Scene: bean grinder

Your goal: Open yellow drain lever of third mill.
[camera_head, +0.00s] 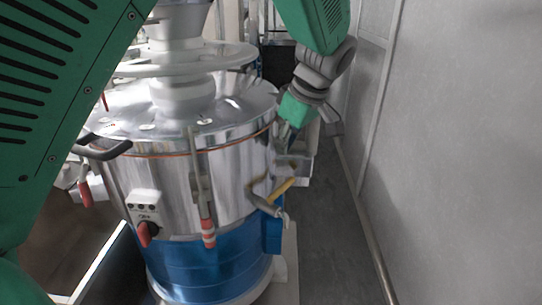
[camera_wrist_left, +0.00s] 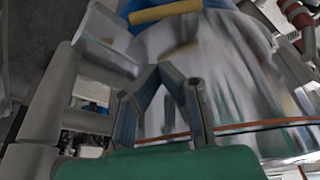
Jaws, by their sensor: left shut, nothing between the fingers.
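The steel mill (camera_head: 170,185) with a blue lower band stands in the middle of the head view. Its yellow drain lever (camera_head: 284,188) is on the mill's right side, above a grey drain spout (camera_head: 265,205), and slants up to the right. The lever also shows as a yellow bar at the top of the left wrist view (camera_wrist_left: 165,12). My left gripper (camera_head: 283,142) is beside the mill's upper right side, above the lever and apart from it. Its fingers meet, empty, in the left wrist view (camera_wrist_left: 160,68). My right gripper is not in view.
Red-tipped clamps (camera_head: 208,232) and a black handle (camera_head: 104,150) stick out from the mill. A switch box (camera_head: 145,205) sits on its front. A grey wall (camera_head: 460,150) closes the right side, with a strip of bare floor (camera_head: 335,240) between.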

